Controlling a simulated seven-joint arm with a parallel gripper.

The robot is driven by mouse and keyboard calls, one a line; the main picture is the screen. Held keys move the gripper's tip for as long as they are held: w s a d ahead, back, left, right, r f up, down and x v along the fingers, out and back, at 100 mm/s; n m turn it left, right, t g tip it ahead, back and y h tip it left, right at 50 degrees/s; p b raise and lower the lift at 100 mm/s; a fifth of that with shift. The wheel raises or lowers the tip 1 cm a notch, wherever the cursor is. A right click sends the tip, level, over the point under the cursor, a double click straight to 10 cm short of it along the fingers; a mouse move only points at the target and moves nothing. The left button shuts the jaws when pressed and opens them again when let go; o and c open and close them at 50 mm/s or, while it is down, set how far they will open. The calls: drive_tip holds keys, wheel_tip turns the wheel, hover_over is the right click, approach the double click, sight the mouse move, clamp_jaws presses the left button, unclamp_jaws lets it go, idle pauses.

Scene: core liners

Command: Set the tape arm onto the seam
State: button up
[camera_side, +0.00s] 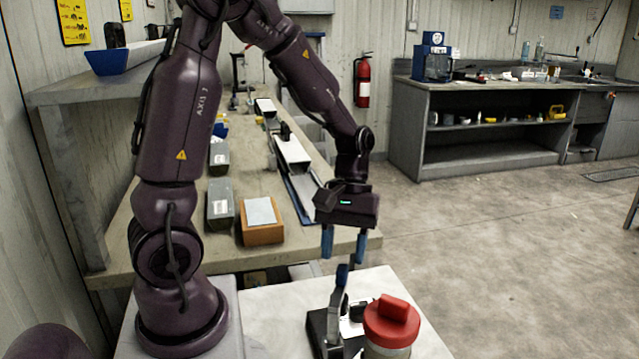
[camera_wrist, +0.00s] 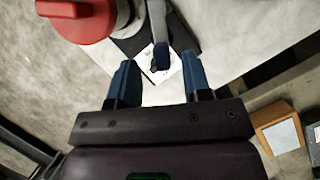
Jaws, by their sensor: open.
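What I take for the tape arm (camera_side: 339,299) is a grey upright lever with a blue tip, rising from a black base (camera_side: 320,328) on the white table. My gripper (camera_side: 345,256) is open above it, its blue fingers pointing down, with the tip just below finger level. In the wrist view, my gripper (camera_wrist: 159,60) has the tape arm (camera_wrist: 159,35) between its open fingers, with no visible contact. A white marked card (camera_wrist: 170,72) lies by the black base (camera_wrist: 132,46). I cannot make out the seam.
A jar with a red lid (camera_side: 391,322) stands close right of the base; the lid (camera_wrist: 75,18) also shows in the wrist view. The bench (camera_side: 160,250) behind holds an orange block (camera_side: 262,234), grey boxes (camera_side: 220,205) and long trays (camera_side: 292,152).

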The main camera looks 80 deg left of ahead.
drive_tip(key=v, duration=0.9)
drive_tip(key=s+d+r+m+t+y, duration=0.3)
drive_tip(key=s+d+r+m+t, duration=0.3)
drive_tip(key=m, duration=0.6)
drive_tip(key=shift+s+d+r+t+y, duration=0.2)
drive_tip(key=shift+s+d+t+y, duration=0.2)
drive_tip(key=shift+s+d+t, duration=0.45)
drive_tip(key=shift+w+d, duration=0.15)
drive_tip(key=shift+d, duration=0.1)
